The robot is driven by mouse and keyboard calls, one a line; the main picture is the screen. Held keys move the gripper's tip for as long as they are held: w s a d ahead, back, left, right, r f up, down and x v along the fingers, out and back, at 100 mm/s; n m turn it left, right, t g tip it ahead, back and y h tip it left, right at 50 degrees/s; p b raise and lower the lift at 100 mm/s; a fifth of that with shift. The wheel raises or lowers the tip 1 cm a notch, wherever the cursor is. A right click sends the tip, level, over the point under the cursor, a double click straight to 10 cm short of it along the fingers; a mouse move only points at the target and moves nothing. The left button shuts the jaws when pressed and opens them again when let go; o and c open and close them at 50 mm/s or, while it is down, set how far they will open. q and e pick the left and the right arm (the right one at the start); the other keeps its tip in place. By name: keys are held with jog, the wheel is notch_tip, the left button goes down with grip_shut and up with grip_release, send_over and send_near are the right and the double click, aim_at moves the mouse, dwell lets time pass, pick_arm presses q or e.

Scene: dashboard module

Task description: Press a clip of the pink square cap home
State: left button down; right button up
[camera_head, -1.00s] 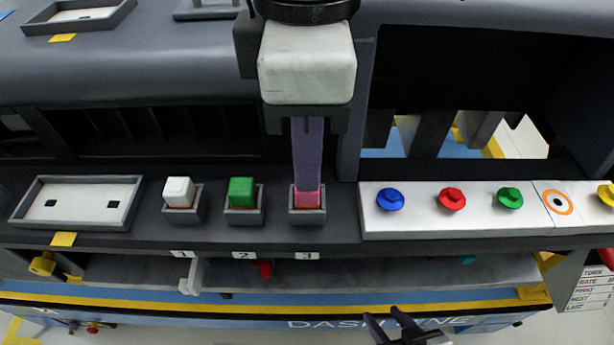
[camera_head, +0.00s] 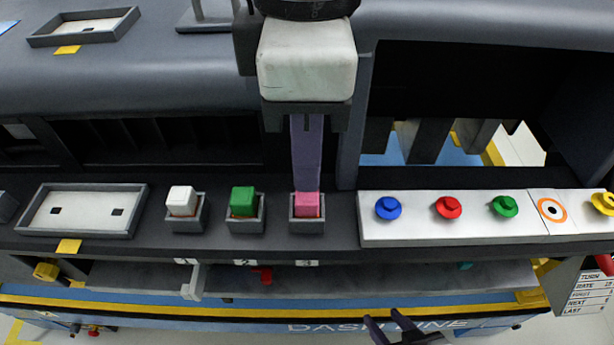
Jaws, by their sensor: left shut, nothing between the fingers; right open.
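The pink square cap (camera_head: 308,205) sits in the grey square socket (camera_head: 307,224) marked 3, with a thin orange edge showing around its base. My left gripper (camera_head: 306,188) is shut and points down from above, its purple fingers at the cap's top. Whether the fingertips touch the cap or hover just over it I cannot tell, and they hide its back part. My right gripper (camera_head: 388,324) is open and empty at the bottom edge, in front of the dashboard and well below the cap.
A white cap (camera_head: 181,200) and a green cap (camera_head: 243,201) sit in sockets to the left. A white panel with blue (camera_head: 388,208), red (camera_head: 447,207) and green (camera_head: 503,205) knobs lies close on the right. An empty tray (camera_head: 82,210) is at the far left.

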pick_arm(q)
notch_tip(320, 180, up, 6)
jog(key=p, duration=0.3)
dwell(0.6)
